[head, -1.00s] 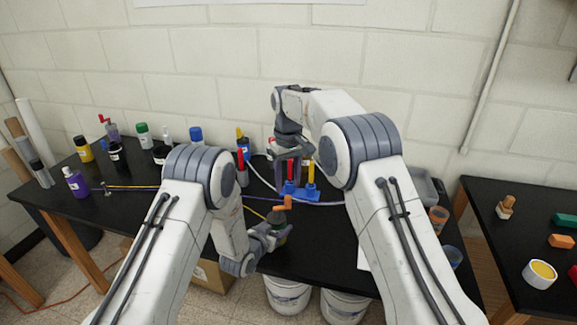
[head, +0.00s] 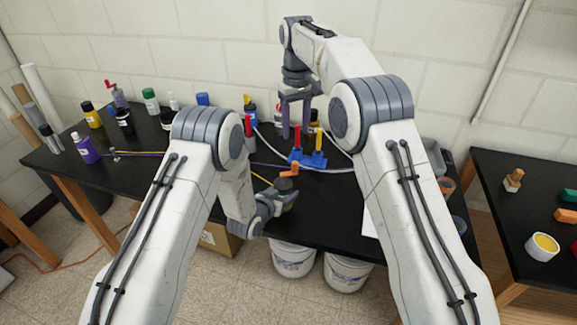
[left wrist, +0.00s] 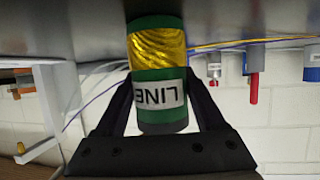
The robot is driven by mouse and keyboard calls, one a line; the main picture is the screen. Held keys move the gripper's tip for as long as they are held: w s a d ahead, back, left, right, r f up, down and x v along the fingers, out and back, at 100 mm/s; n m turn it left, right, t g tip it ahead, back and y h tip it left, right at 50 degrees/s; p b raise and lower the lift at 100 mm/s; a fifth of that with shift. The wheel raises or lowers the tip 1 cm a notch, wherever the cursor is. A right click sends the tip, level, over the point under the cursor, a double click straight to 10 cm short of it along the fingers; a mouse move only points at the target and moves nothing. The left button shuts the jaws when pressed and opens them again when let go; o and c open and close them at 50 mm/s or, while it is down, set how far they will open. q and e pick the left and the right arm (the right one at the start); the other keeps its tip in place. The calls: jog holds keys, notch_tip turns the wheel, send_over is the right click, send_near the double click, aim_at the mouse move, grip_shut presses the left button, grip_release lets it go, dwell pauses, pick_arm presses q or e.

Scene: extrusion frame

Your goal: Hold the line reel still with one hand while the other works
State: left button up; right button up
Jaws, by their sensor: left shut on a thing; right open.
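The line reel (left wrist: 160,75) is green, wound with yellow line, and its LINE label shows upside down in the left wrist view. My left gripper (left wrist: 162,112) is shut on it, one finger on each side. In the head view the reel (head: 286,186) stands near the table's front edge, partly hidden by my left gripper (head: 280,204). Yellow line runs from it to the left. My right gripper (head: 296,130) is open and empty, raised above and behind a blue fixture (head: 308,160) with a red and a yellow upright part. An orange piece (head: 289,169) sits just behind the reel.
Several bottles, including a purple one (head: 86,148), stand on the left of the black table (head: 190,185). A pale cable loops around the blue fixture. White buckets (head: 293,258) stand below the front edge. A second table (head: 510,205) is at the right.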

aim_at(295, 162)
dwell(0.5)
notch_tip(295, 162, down, 12)
jog(key=m, duration=0.6)
jog(key=shift+f, duration=0.1)
dwell(0.4)
grip_shut()
